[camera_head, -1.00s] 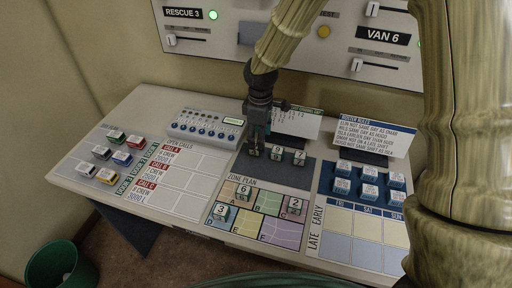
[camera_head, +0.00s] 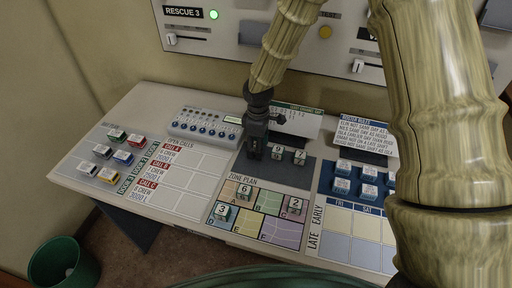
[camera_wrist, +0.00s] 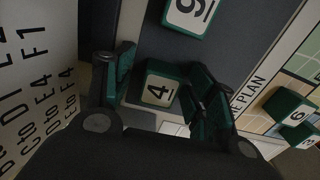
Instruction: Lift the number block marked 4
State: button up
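The number block marked 4 (camera_wrist: 158,90) is a green cube with a cream face, in the middle of the wrist view. My gripper (camera_wrist: 162,82) is open, with one green-padded finger on each side of this block. A narrow gap shows at the left finger; whether the right finger touches the block I cannot tell. In the head view my gripper (camera_head: 254,154) points down at the back left of the dark pad (camera_head: 283,174), and the block marked 4 is hidden behind it.
The block marked 9 (camera_head: 277,152) stands close to the right of my gripper, with another block (camera_head: 299,158) beyond it. Blocks marked 6 (camera_head: 243,191), 3 (camera_head: 222,211) and 2 (camera_head: 294,206) are on the zone plan. A switch box (camera_head: 205,126) stands to the left.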

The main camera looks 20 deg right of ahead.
jog(key=shift+s+r, duration=0.1)
jog(key=shift+s, duration=0.05)
jog(key=c, duration=0.8)
